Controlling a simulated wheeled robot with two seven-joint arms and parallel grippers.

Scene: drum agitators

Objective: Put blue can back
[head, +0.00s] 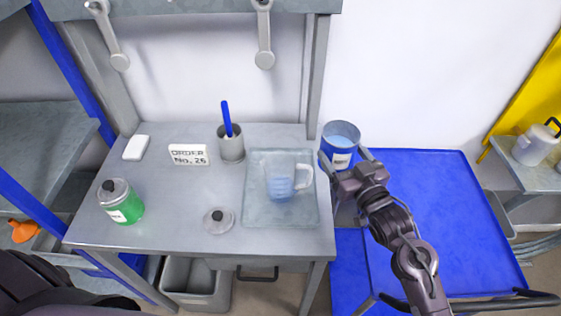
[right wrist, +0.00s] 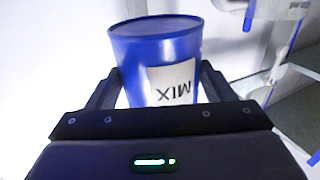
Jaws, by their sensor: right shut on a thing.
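The blue can (head: 341,142) has a white label and an open top, and stands upright between the fingers of my right gripper (head: 345,163). In the right wrist view the can (right wrist: 150,60) fills the space between the two fingers, and its label reads MIX upside down. My right gripper (right wrist: 158,90) is shut on it. In the head view the can is just beyond the right edge of the grey table (head: 160,220); whether it touches anything below cannot be told. My left gripper is not in view; a dark arm part shows at lower left.
A blue surface (head: 430,190) at right looks clear.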

